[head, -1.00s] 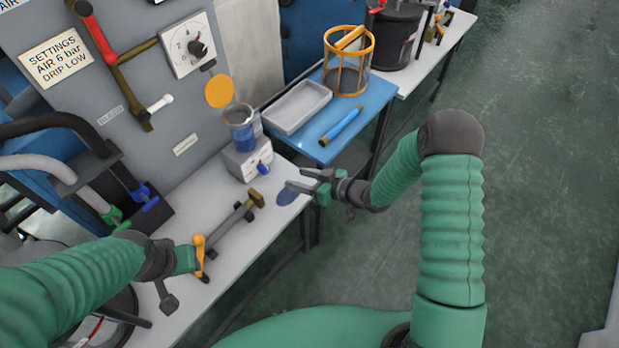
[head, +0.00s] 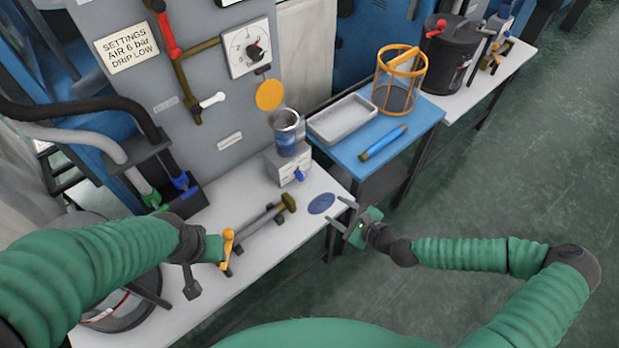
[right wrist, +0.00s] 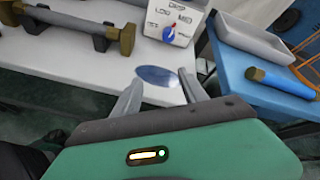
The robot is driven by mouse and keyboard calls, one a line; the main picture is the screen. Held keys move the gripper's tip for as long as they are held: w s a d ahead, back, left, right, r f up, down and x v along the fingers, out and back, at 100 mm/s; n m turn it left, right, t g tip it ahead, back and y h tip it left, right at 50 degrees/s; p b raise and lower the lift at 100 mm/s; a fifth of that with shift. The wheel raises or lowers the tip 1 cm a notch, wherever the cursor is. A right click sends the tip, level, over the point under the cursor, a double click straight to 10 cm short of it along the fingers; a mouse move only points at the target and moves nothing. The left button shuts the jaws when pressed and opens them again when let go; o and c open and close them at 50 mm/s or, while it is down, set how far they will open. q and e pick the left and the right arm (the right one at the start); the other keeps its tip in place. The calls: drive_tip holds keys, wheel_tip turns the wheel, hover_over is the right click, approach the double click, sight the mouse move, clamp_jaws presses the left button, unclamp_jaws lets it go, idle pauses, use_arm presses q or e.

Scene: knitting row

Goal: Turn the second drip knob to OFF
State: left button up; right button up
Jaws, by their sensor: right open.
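A drip unit with a blue knob (head: 299,175) stands on the white bench, a blue-filled clear cup (head: 288,134) on top. In the right wrist view the blue knob (right wrist: 169,35), with a small red part, sits on a white plate (right wrist: 172,15) marked DRIP, LOW and MED. Its exact pointing is too small to read. My right gripper (head: 341,211) is open and empty at the bench's edge, apart from the knob. Its spread fingers also show in the right wrist view (right wrist: 158,82). My left gripper (head: 219,249) is beside an orange bracket; its jaws are hidden.
A blue disc (head: 321,204) lies flat before the drip unit. A rod fixture (head: 262,222) lies left of it. A blue table (head: 417,121) holds a grey tray (head: 343,117), an orange basket (head: 400,80) and a blue tube (head: 383,143). A similar blue-topped unit (head: 499,23) stands far right.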

sight(303, 178)
wheel_tip(303, 178, up, 4)
drive_tip(key=w+m, duration=0.1)
drive_tip(key=m, duration=0.4)
drive_tip(key=shift+t+y, duration=0.3)
drive_tip(key=shift+t, duration=0.1)
drive_tip(key=b+x, duration=0.1)
drive_tip(key=x, duration=1.6)
drive_tip(key=shift+f, duration=0.1)
clamp_jaws()
